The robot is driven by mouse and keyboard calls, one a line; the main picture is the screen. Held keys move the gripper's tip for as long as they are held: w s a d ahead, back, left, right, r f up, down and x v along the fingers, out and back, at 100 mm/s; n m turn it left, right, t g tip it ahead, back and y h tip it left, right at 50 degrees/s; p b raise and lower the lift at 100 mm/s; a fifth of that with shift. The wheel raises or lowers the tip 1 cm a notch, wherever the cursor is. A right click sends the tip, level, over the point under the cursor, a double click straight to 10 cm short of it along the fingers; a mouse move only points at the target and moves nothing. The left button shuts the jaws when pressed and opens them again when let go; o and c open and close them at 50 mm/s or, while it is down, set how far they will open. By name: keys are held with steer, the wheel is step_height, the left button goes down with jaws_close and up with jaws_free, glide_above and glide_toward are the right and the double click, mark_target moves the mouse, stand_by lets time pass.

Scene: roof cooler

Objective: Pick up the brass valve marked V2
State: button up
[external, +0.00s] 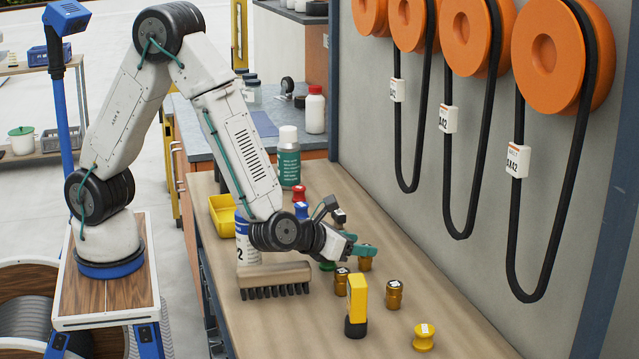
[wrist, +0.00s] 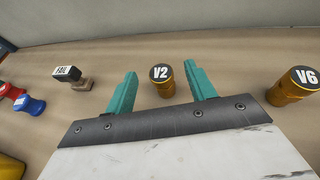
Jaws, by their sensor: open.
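The brass valve marked V2 (wrist: 162,82) stands upright on the bench, its dark cap and white label facing up in the wrist view. My gripper (wrist: 160,70) is open, with one teal finger to the left of V2 and one to its right. There are visible gaps on both sides, and nothing is held. In the external view my gripper (external: 361,250) is low over the bench, and a brass valve (external: 365,265) shows partly hidden just below the fingers. I cannot read its label there.
A brass valve marked V6 (wrist: 292,86) stands to the right. A FAIL stamp (wrist: 76,78) and red and blue pieces are to the left. A wall runs behind.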

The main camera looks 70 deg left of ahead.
steer(key=x, duration=0.3)
steer(key=shift+f, duration=0.4)
steer(key=c, duration=1.1)
steer(key=shift+c, duration=0.2)
steer(key=shift+r, duration=0.2)
